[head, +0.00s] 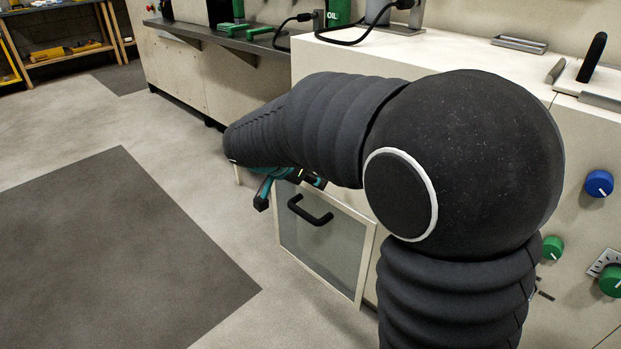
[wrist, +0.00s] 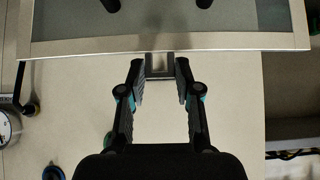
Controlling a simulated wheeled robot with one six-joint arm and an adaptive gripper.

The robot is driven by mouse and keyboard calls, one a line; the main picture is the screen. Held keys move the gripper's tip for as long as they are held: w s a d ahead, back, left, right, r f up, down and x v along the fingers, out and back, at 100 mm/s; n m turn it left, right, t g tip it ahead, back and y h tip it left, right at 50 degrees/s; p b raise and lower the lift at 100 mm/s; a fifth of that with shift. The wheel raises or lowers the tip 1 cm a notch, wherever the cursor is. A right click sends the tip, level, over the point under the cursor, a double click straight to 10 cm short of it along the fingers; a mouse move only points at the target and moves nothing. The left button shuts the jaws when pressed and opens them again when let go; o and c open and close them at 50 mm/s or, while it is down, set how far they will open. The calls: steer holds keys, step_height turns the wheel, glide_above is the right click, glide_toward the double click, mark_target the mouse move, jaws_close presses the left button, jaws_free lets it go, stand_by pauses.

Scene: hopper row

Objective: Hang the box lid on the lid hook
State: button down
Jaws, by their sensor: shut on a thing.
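The box lid (head: 325,245) is a pale-framed panel with a grey centre and a black handle. In the head view it hangs upright below my gripper (head: 285,188), in front of the cabinet. In the wrist view the lid (wrist: 220,44) spans the top, with its frame edge across the picture. My gripper (wrist: 160,75) is shut on a small metal tab (wrist: 158,63) at the middle of that edge. In the head view my arm hides much of the gripper and the lid's top edge. I cannot make out the lid hook in either view.
Blue (head: 599,183) and green (head: 552,248) knobs stick out of the cabinet front at the right. A gauge (wrist: 6,127) shows at the left of the wrist view. A dark shelf (head: 240,38) juts out at the back. The floor at the left is clear.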

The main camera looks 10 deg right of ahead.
steer(key=shift+f+b, duration=0.1)
steer(key=shift+b, duration=0.35)
steer(key=shift+w+d+b, duration=0.4)
steer(key=shift+w+d, duration=0.4)
steer(key=shift+d, duration=0.3)
steer(key=shift+w+d+b, duration=0.35)
steer(key=shift+w+d, duration=0.45)
steer(key=shift+d, duration=0.3)
steer(key=shift+b, duration=1)
steer(key=shift+w+d, duration=0.2)
steer(key=shift+d, duration=0.05)
steer(key=shift+w+d+b, duration=0.6)
steer(key=shift+w+d, duration=0.05)
steer(key=shift+d, duration=0.25)
steer(key=shift+f+b, duration=0.2)
steer(key=shift+b, duration=0.3)
